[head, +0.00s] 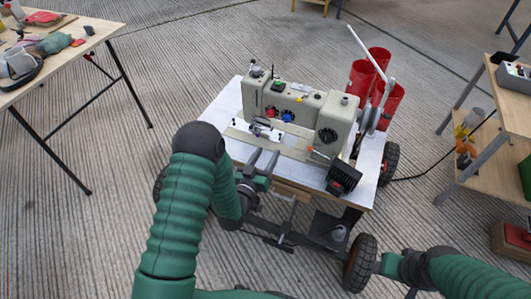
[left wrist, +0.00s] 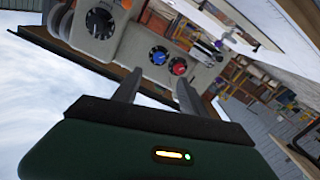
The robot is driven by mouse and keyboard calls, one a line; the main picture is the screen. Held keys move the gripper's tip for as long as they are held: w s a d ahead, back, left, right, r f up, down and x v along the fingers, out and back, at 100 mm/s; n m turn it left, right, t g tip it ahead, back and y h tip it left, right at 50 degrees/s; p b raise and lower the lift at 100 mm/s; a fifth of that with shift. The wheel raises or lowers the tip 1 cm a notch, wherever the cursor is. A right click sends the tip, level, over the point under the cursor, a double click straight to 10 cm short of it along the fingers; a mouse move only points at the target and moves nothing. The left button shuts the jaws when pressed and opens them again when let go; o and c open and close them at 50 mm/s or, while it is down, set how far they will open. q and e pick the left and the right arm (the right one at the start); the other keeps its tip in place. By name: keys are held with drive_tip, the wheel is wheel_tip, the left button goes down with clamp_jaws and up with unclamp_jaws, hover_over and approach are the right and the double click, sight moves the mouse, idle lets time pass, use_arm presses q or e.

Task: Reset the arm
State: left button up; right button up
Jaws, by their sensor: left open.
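My left arm comes in from the left with a green ribbed sleeve and bends back down to its wrist. My left gripper (head: 264,157) is open and empty, its two fingers pointing at the front of a beige sewing machine (head: 300,115). In the left wrist view the open fingers (left wrist: 155,88) show apart with nothing between them, with the machine's red and blue knobs beyond. I cannot tell the exact gap to the machine. Part of my right arm (head: 465,272) shows at the lower right; its gripper fingers cannot be made out.
The machine stands on a white-topped wheeled cart (head: 222,112) with red cylinders (head: 362,78) behind it. A cluttered wooden table (head: 88,32) is at upper left. A wooden shelf unit (head: 515,110) is at right. The ribbed grey floor (head: 90,235) at left is clear.

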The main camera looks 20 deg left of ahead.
use_arm(q)
drive_tip(key=shift+s, duration=0.3)
drive_tip(key=s+d+r+m+g, duration=0.1)
drive_tip(key=s+r+g, duration=0.1)
drive_tip(key=s+g, duration=0.8)
drive_tip(key=s+d+r+m+g, duration=0.2)
drive_tip(key=s+g, duration=0.3)
drive_tip(key=s, duration=0.8)
wheel_tip(320, 180, up, 28)
drive_tip(key=p, duration=2.8)
drive_tip(key=shift+s+y+p, duration=0.3)
drive_tip(key=shift+s, duration=0.05)
